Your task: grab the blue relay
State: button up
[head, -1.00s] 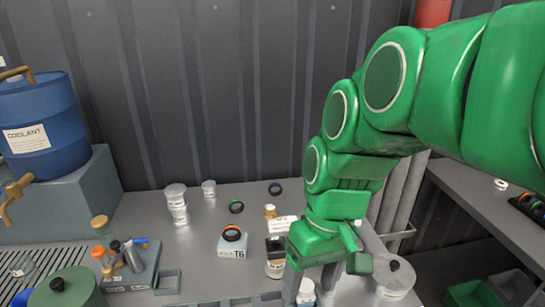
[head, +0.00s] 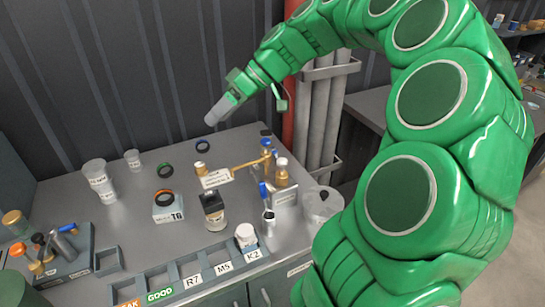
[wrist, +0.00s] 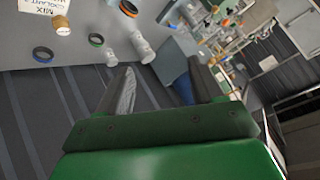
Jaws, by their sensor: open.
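I cannot single out a blue relay in either current view. Small blue parts show in the head view on a valve-like fitting (head: 267,143) and on a small upright piece (head: 263,191) at the bench's right side. My gripper (head: 213,117) is in the air near the back wall, above the far part of the bench, clear of everything. In the wrist view my gripper (wrist: 160,82) has its two grey fingers wide apart with nothing between them.
The grey bench (head: 135,205) holds white tubs (head: 97,180), dark rings, a T6 block (head: 168,207) and a black-topped jar (head: 213,211). A labelled slotted rack (head: 185,275) lines the front. A red pipe (head: 300,95) and grey pipes (head: 325,110) stand at right.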

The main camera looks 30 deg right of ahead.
jog(key=w+d+f+t, duration=0.2)
jog(key=w+d, duration=0.2)
jog(key=d, duration=0.5)
jog(key=w+d+f+t, duration=0.3)
jog(key=w+d, duration=0.1)
jog(key=d, duration=0.5)
jog(key=w+d+f+t, duration=0.2)
jog(key=w+d, duration=0.2)
jog(key=d, duration=0.5)
send_near(273, 149)
jog(key=shift+w+a+f+y, duration=0.2)
jog(key=shift+w+a+f, duration=0.1)
jog(key=shift+f, duration=0.25)
jog(key=shift+w+a+f+y, duration=0.2)
jog(key=shift+w+a+f, duration=0.1)
jog(key=shift+f, duration=0.25)
jog(key=shift+w+a+f+n, duration=0.15)
jog(key=shift+a+f+n, duration=0.05)
jog(key=shift+f+n, duration=0.1)
jog(key=shift+x, duration=3.7)
jog(key=shift+r, duration=0.2)
jog(key=c, duration=1.1)
jog(key=shift+r, duration=0.1)
